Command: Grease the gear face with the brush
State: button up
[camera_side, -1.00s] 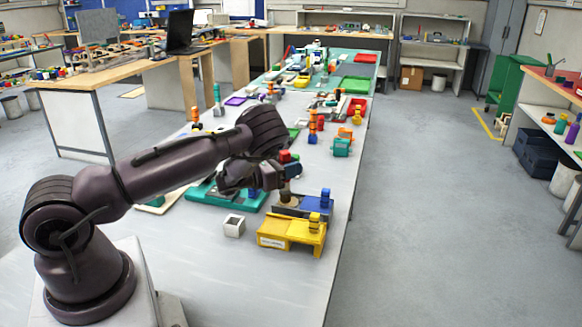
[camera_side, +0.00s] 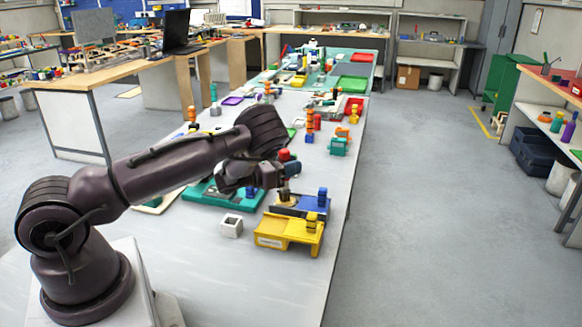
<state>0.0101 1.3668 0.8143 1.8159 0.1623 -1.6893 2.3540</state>
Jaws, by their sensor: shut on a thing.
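My gripper (camera_side: 284,172) is shut and hangs low over the near part of the long table, at the end of my dark arm. What it holds is small and mostly hidden by the wrist; I cannot clearly make out the brush. A red piece (camera_side: 284,154) shows just above the gripper, and I cannot tell whether it belongs to the held thing. Below the gripper is a blue fixture (camera_side: 308,204) with a small tan part (camera_side: 286,198) at its left. I cannot make out a gear face there, or whether anything touches it.
A yellow stand (camera_side: 286,231) is right in front of the blue fixture. A pale open box (camera_side: 231,225) stands to its left, and a green tray (camera_side: 222,196) lies behind that. Coloured parts (camera_side: 338,146) crowd the table farther back.

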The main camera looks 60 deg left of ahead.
notch_tip(320, 180, up, 7)
jog(key=shift+f, duration=0.15)
dwell(0.4)
dwell(0.4)
